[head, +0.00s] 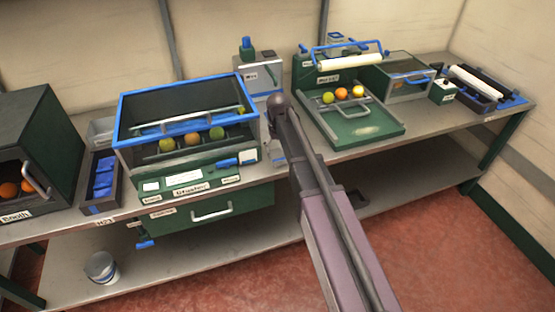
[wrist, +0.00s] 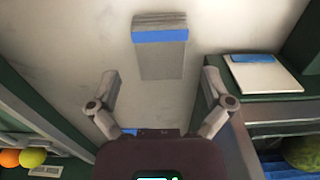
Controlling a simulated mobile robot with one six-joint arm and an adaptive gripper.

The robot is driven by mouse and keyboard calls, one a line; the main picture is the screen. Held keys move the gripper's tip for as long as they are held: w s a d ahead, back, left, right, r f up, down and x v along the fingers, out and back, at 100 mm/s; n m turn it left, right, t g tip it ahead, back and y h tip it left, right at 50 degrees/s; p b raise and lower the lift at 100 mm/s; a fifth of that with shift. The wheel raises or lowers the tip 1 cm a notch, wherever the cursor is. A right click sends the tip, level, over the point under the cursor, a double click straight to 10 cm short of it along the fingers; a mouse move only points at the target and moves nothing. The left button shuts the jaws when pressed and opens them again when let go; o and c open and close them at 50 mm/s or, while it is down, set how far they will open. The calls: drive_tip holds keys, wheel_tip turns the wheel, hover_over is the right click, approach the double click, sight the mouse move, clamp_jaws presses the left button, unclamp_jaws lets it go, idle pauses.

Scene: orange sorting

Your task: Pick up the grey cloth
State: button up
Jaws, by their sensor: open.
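The grey cloth (wrist: 161,62) lies flat on the pale worktop in the wrist view, at top centre. It looks like a folded oblong with a blue band across it near its far end. My gripper (wrist: 160,74) is open, with one finger on each side of the cloth's near end. Nothing is held between the fingers. I cannot tell how high the fingers are above the cloth. In the head view my arm covers the gap between the two machines, and my gripper is hidden behind it.
In the head view, a blue-rimmed machine (head: 122,125) with several fruits stands left of my arm. A green tray machine (head: 366,131) with fruits stands right. In the wrist view, a green-and-white unit (wrist: 262,88) sits close to the right finger. Pale worktop (wrist: 60,50) is clear left of the cloth.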

sight(278, 156)
drive_tip(key=shift+f+b, duration=1.9)
drive_tip(key=shift+f, duration=0.25)
drive_tip(key=c, duration=1)
